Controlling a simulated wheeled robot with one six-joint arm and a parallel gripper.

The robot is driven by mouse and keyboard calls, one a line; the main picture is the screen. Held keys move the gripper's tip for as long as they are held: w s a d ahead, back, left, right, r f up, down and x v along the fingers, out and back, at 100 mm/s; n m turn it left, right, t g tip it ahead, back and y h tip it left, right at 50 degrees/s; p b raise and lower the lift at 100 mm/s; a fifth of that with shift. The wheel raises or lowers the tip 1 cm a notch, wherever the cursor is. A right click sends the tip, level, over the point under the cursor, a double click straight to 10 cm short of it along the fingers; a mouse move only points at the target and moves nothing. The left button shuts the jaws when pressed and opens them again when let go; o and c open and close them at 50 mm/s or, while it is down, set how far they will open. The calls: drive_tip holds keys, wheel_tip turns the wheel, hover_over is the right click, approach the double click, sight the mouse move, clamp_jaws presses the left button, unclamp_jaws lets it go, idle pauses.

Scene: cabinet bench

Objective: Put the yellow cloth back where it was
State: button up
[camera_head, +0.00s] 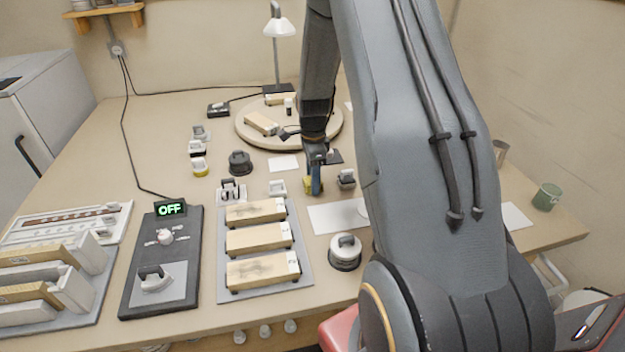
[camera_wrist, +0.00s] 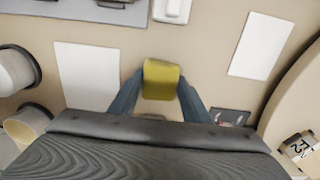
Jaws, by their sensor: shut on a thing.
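The yellow cloth (camera_wrist: 161,80) shows as a small folded pad between the two fingers of my gripper (camera_wrist: 160,90) in the wrist view. My gripper (camera_head: 315,188) is shut on it. In the head view the cloth (camera_head: 307,186) shows beside the blue fingers, over the middle of the bench, partly hidden by them. I cannot tell whether the cloth touches the bench top.
White sheets lie to either side, one behind (camera_head: 283,163) and one in front (camera_head: 338,218). A round turntable (camera_head: 332,135) with blocks stands behind. A grey tray (camera_head: 300,275) with wooden blocks lies front left. A dark-based white-topped knob (camera_head: 345,252) stands in front.

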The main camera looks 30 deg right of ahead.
drive_tip(key=shift+f, duration=0.25)
drive_tip(key=shift+f, duration=0.2)
drive_tip(key=o, duration=1.1)
drive_tip(key=shift+r, duration=0.1)
wheel_tip(320, 180, up, 11)
drive_tip(key=b, duration=0.2)
drive_tip(key=s+a+r+n, duration=0.1)
drive_tip(key=s+a+n, duration=0.5)
drive_tip(key=s+n, duration=0.1)
drive_tip(key=s+a+r+n, duration=0.1)
drive_tip(key=s+a+n, duration=0.4)
drive_tip(key=s+n, duration=0.2)
drive_tip(key=s+a+r+n, duration=0.1)
drive_tip(key=s+a+n, duration=0.5)
drive_tip(key=s+n, duration=0.1)
drive_tip(key=shift+s+a+r, duration=0.1)
drive_tip(key=shift+s+a, duration=0.2)
drive_tip(key=shift+s, duration=0.55)
